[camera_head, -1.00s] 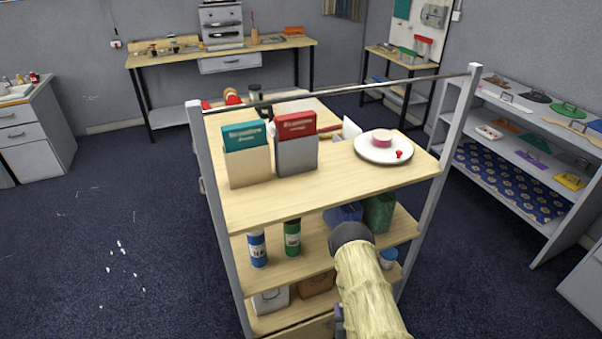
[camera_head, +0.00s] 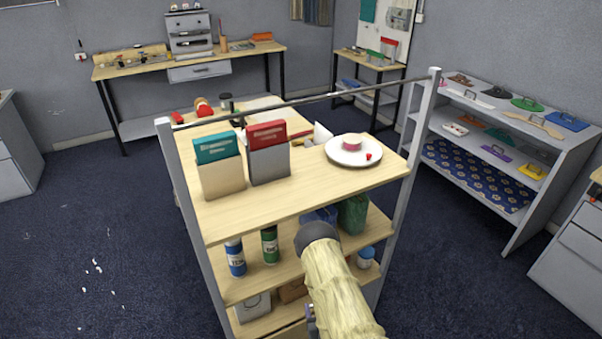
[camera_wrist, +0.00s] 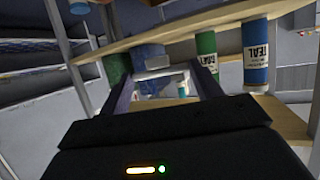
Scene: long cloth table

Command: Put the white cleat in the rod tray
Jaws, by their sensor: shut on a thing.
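My gripper (camera_wrist: 163,82) shows in the wrist view, its two fingers closed on a small white piece (camera_wrist: 158,73) that looks like the white cleat. Its full shape is partly hidden by the fingers and the dark gripper body. I cannot make out with certainty which thing is the rod tray.
The shelf's top board bears two boxes (camera_head: 219,172) (camera_head: 268,160) and a white plate (camera_head: 340,158). Blue (camera_head: 236,260) and green (camera_head: 270,246) bottles stand below. A rack (camera_head: 500,140) is at right, a workbench (camera_head: 200,60) behind.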

